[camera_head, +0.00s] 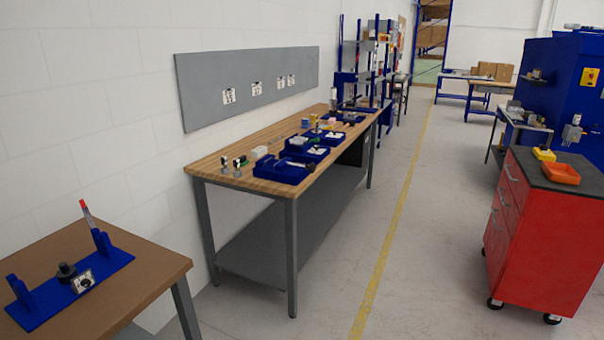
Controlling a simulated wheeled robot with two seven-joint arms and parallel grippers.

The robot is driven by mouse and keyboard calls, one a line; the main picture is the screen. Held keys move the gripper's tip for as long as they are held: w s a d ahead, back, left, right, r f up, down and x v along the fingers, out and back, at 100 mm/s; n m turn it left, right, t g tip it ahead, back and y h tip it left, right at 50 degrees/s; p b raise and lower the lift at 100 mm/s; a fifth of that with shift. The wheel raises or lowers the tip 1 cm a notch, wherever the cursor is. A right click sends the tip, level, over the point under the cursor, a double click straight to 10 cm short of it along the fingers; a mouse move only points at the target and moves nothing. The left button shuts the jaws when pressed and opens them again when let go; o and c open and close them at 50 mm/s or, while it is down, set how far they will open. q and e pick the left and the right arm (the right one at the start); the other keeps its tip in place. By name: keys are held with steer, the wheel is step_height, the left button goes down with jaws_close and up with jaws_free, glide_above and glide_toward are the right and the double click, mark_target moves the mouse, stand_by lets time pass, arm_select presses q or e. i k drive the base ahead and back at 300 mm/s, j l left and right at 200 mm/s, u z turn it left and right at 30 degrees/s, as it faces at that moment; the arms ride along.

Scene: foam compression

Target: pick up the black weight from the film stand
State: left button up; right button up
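A blue stand (106,267) with two upright posts sits on the brown table at the lower left; I take it to be the film stand. A small black weight (66,270) with a knob on top is on the stand between the posts. A white label card with a dark mark (83,281) is beside the weight, at its right. A red and white pen-like item (86,213) rises behind the right post. Neither of my grippers shows in the head view.
The brown table (150,262) has bare top right of the stand. A wooden workbench (237,180) with blue trays (283,172) stands along the wall. A red cabinet (550,235) with an orange tray (561,174) is at right. The floor (440,220) between is clear.

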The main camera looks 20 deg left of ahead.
mark_target(67, 273)
steer(key=i+u, duration=0.45)
steer(key=i+l+u, duration=0.2)
steer(key=i+u, duration=0.3)
steer(key=i+l+u, duration=0.45)
steer(key=i+j, duration=0.05)
steer(key=i, duration=0.05)
